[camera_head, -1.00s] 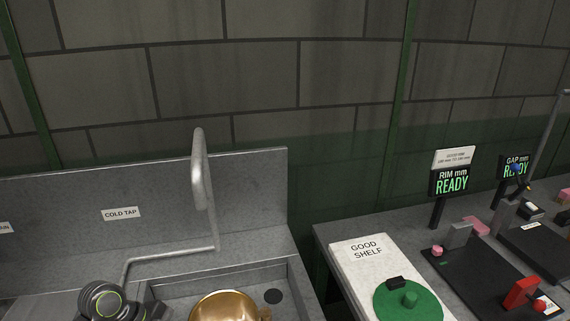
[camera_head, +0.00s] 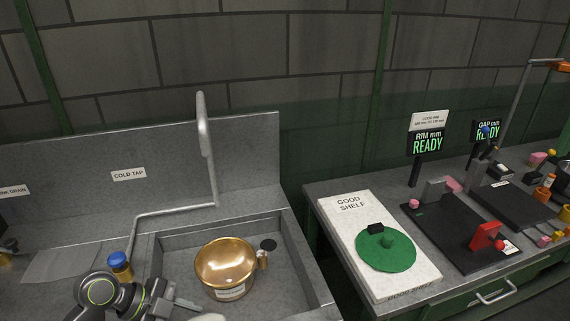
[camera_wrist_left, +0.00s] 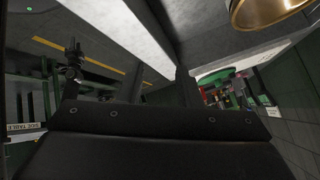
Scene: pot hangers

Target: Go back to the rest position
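My left arm comes in at the bottom left of the head view. Its gripper (camera_head: 166,301) is at the front of the sink, left of and nearer than the brass pot (camera_head: 225,262). In the left wrist view the fingers (camera_wrist_left: 128,85) stand apart with nothing seen between them. The pot is in the sink basin, with a white label on its front and a small knob-like part at its right. Its rim also shows at the top right of the left wrist view (camera_wrist_left: 268,12). My right gripper is not in view.
A tap pipe (camera_head: 205,150) rises behind the sink basin (camera_head: 292,262). At right, a bench holds a white shelf board (camera_head: 345,225) with a green lid (camera_head: 385,248), and a gauge with a red block (camera_head: 485,236).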

